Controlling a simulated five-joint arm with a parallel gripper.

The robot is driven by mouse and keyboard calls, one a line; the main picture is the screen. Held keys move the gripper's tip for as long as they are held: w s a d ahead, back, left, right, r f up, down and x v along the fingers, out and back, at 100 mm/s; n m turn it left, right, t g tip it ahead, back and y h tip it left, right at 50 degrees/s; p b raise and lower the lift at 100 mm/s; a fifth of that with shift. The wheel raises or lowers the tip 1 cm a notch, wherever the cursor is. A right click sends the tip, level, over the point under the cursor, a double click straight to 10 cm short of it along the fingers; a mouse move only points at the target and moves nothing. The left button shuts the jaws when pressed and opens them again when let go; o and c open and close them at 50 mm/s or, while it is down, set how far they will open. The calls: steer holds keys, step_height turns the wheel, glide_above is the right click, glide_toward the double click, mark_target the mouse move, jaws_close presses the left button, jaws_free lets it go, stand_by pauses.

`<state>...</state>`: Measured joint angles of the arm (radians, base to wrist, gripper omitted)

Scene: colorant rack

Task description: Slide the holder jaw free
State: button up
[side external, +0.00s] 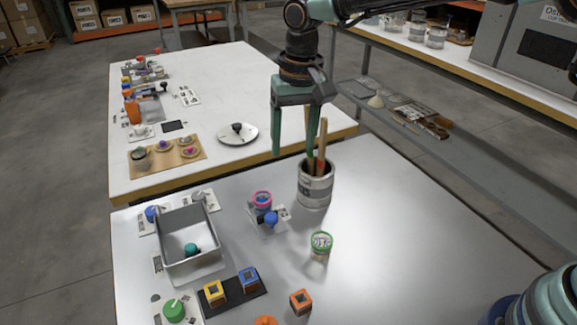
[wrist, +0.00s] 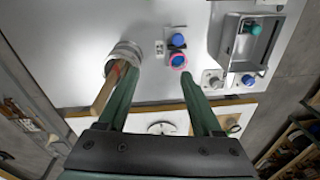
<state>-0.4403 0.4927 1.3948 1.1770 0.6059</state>
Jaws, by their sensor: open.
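A small holder (side external: 283,212) with a pale base plate sits on the near metal table. A blue knob (side external: 270,218) on it, perhaps the jaw's handle, stands right beside a pink-rimmed jar (side external: 262,199). The wrist view also shows the blue knob (wrist: 178,40) and the pink rim (wrist: 178,61) close together. I cannot make out the jaw itself or how it meets the jar. My gripper (side external: 296,153) is open and empty, above and behind the holder. In the wrist view my fingers (wrist: 158,80) point toward the table, with the pink rim near the right fingertip.
A grey can (side external: 315,192) with wooden sticks stands close to my gripper, beside one finger. A green-rimmed jar (side external: 320,243) stands nearer the camera. A metal tray (side external: 190,232) is left of the holder. The table's right side is mostly clear.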

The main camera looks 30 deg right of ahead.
glide_above(272, 216)
step_height(272, 216, down, 5)
steer(key=shift+g, duration=0.4)
step_height(272, 216, down, 12)
steer(key=shift+r, duration=0.1)
jaws_close()
stand_by(1.2)
